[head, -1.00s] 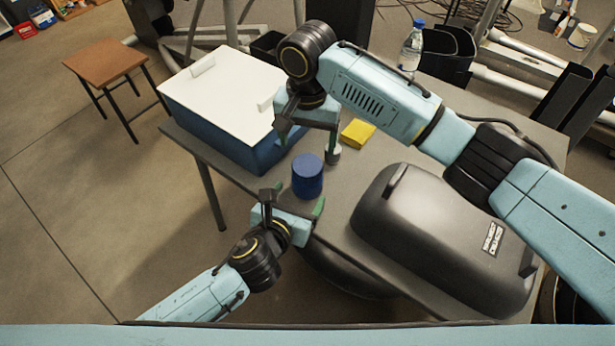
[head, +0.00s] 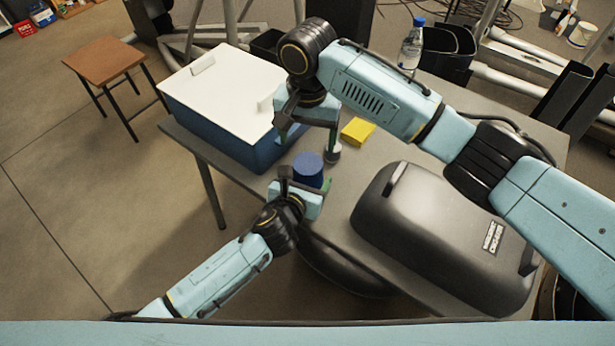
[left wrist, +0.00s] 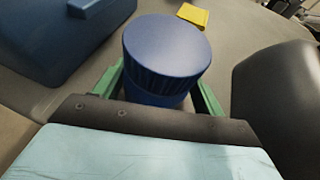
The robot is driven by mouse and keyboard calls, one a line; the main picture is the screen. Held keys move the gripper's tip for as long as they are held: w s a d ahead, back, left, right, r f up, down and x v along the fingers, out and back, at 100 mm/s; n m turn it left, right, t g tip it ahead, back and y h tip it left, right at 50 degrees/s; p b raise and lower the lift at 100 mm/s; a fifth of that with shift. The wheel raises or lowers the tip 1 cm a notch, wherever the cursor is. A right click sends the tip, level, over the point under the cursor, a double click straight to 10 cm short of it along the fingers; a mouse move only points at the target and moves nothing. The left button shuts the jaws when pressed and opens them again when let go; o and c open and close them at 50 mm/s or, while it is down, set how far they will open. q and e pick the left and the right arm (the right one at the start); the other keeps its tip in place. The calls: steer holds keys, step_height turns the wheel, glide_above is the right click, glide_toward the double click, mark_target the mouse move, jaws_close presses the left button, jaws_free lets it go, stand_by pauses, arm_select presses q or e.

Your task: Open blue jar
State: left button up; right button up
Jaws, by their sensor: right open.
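The blue jar (head: 308,168), with a round lid, stands upright on the grey table between the white-lidded box and the dark case. My left gripper (head: 305,178) is at its near side, with its fingers on either side of the jar. In the left wrist view the jar (left wrist: 165,60) fills the space between the green fingers (left wrist: 160,92); they look open, with a small gap at the sides. My right gripper (head: 308,140) is open and empty, pointing down above the table just beyond the jar. The jar's lower part is hidden by my left gripper.
A blue box with a white lid (head: 222,85) stands left of the jar. A dark case (head: 440,235) lies to the right. A bottle (head: 411,50) stands at the back.

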mark_target(309, 164)
arm_select(q)
steer(key=c, duration=1.2)
steer(key=shift+c, duration=1.3)
arm_select(e)
steer(key=shift+m, duration=0.3)
arm_select(q)
jaws_close()
arm_select(e)
steer(key=m, duration=0.2)
steer(key=shift+d+r+m, duration=0.1)
steer(key=shift+d+m, duration=0.05)
steer(key=shift+m, duration=0.75)
steer(key=shift+s+f, duration=0.1)
steer(key=shift+f, duration=4)
steer(key=shift+c, duration=0.5)
